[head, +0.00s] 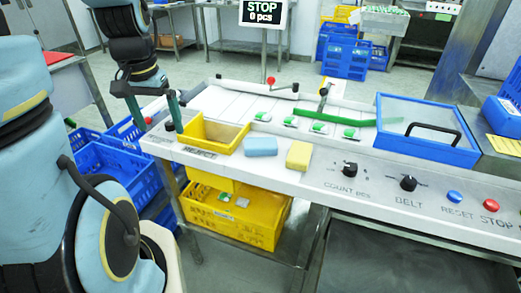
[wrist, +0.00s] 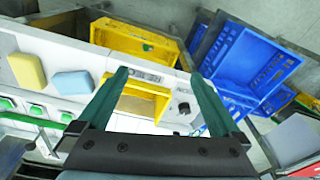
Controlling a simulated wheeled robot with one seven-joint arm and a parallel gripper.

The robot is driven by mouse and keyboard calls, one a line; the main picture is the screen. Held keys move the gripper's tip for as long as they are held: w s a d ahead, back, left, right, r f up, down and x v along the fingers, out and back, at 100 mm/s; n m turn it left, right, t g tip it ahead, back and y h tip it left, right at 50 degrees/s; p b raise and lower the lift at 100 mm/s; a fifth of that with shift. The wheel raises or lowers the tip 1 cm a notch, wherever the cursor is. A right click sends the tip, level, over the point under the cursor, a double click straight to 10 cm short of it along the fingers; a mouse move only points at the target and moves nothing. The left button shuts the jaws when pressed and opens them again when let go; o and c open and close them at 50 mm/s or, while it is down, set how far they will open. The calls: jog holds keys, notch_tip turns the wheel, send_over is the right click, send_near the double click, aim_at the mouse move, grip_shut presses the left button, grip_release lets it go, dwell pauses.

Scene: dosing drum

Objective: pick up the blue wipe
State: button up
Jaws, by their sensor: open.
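The blue wipe (head: 260,146) is a small light-blue block lying flat on the white machine top, between the yellow reject bin and a yellow block. It also shows in the wrist view (wrist: 73,82), left of the fingers. My gripper (head: 158,125) is open and empty, fingers pointing down, near the left end of the machine. In the head view it is left of the reject bin and apart from the blue wipe. In the wrist view my open gripper (wrist: 160,77) frames the reject bin between its dark green fingers.
The yellow block (head: 299,155) lies just right of the wipe. The yellow reject bin (head: 228,134) stands left of it. Behind are a belt with green-and-white packs (head: 289,122) and a red-knobbed lever (head: 270,81). A blue lidded box (head: 428,112) stands right. Knobs and buttons line the front edge.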

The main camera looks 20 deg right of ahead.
jog(key=w+d+f+m+b, duration=0.25)
jog(key=d+m, duration=0.45)
jog(key=d, duration=0.4)
jog(key=m+g+b, duration=0.1)
jog(key=m, duration=0.8)
send_over(263, 142)
jog(key=f, duration=0.3)
jog(key=a+f, duration=0.1)
jog(key=f, duration=0.1)
jog(key=shift+w, duration=0.15)
jog(key=shift+s+d+f+p, duration=0.15)
jog(key=shift+f+p, duration=0.15)
jog(key=shift+f, duration=0.6)
jog(key=shift+d+f+p, duration=0.2)
jog(key=shift+f+p, duration=0.05)
jog(key=shift+f, duration=0.65)
jog(key=shift+s+d+f+p, duration=0.15)
jog(key=shift+f+p, duration=0.15)
jog(key=shift+f, duration=0.6)
jog(key=shift+w, duration=0.1)
jog(key=shift+c, duration=0.4)
jog(key=c, duration=1.3)
notch_tip(263, 142, up, 10)
jog(key=shift+r+b, duration=0.1)
jog(key=shift+b, duration=0.85)
